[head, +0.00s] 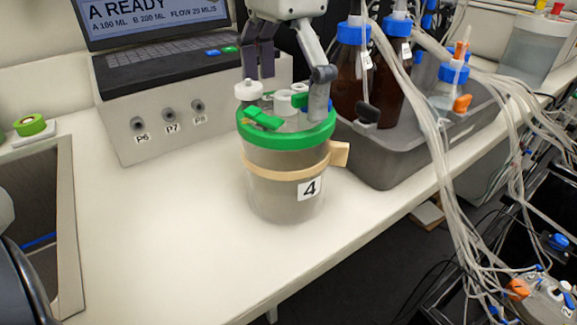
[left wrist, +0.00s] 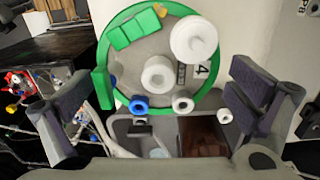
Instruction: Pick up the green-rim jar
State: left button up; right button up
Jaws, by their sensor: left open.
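The green-rim jar (head: 285,195) stands upright on the white bench in the head view, with a tan band and a "4" label. Its lid has a green rim (head: 287,141), white ports and green clips. My left gripper (head: 290,82) is open and points down over the lid from behind, one finger nearer the left, the other at the right of the ports. In the left wrist view the lid (left wrist: 160,75) lies between the spread fingers (left wrist: 158,100). Whether a finger touches the lid, I cannot tell. The jar's lower body is hidden there. My right gripper is not in view.
A grey tray (head: 385,173) with brown blue-capped bottles (head: 352,75) stands close to the jar's right, with loose tubes (head: 440,185) beyond. A control box (head: 165,130) with a screen stands behind left. The bench is clear left and in front of the jar; its front edge is near.

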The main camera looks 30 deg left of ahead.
pick_arm(q)
jog(key=shift+w+f, duration=0.1)
jog(key=shift+f, duration=0.8)
jog(key=shift+r, duration=0.1)
jog(key=shift+c, duration=0.6)
